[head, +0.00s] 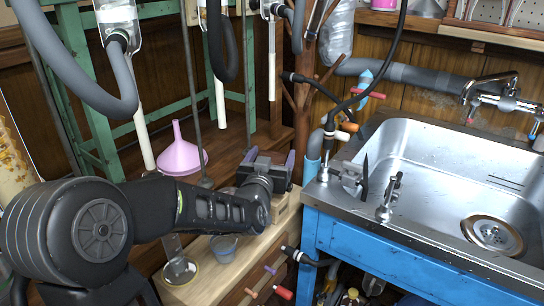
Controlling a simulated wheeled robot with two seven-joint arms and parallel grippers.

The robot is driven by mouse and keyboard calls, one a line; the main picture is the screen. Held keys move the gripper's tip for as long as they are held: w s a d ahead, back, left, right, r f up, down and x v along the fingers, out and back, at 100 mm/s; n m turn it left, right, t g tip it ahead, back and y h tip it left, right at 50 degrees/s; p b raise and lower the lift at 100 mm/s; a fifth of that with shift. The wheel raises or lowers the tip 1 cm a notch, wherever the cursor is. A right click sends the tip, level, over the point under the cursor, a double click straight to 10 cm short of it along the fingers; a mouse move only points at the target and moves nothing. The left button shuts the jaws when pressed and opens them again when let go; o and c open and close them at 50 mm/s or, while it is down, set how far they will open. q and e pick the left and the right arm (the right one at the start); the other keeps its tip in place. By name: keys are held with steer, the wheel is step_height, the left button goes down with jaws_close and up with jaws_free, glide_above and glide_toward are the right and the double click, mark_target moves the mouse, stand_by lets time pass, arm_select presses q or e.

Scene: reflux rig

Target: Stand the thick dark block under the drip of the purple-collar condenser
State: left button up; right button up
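My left gripper (270,158) reaches in from the left over a light wooden bench. Its two fingers stand apart, and I make out nothing between them. I cannot pick out the thick dark block; the dark gripper and arm hide part of the bench. Glass condensers hang at the top: one at the left (116,14), with others farther right. White drip tubes run down below them, one at the left (143,135) and one in the middle (220,104). No purple collar shows, as the tops are cut off. My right gripper is not in view.
A pink-purple funnel (181,155) stands behind my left arm. A small grey cup (224,246) and a glass vessel (179,266) are in front of it. A steel sink (440,185) on a blue frame fills the right. Grey hoses hang at the upper left.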

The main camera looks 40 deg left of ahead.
arm_select(q)
steer(key=shift+o, duration=0.9)
steer(key=shift+r, duration=0.1)
steer(key=shift+r+p, duration=0.5)
steer(key=shift+p, duration=0.25)
steer(key=shift+s+d+r, duration=0.1)
steer(key=shift+s+r, duration=0.05)
steer(key=shift+s, duration=0.05)
steer(key=p+v, duration=0.1)
steer(key=v, duration=0.5)
steer(key=f+b, duration=0.1)
steer(key=b, duration=0.2)
steer(key=shift+s, duration=0.35)
steer(key=b+v, duration=0.2)
steer(key=b, duration=0.2)
steer(key=shift+s+d+r, duration=0.1)
steer(key=shift+s+d, duration=0.15)
steer(key=shift+s, duration=0.1)
steer(key=shift+b+v, duration=0.95)
steer(key=shift+v, duration=0.15)
steer(key=shift+r, duration=0.3)
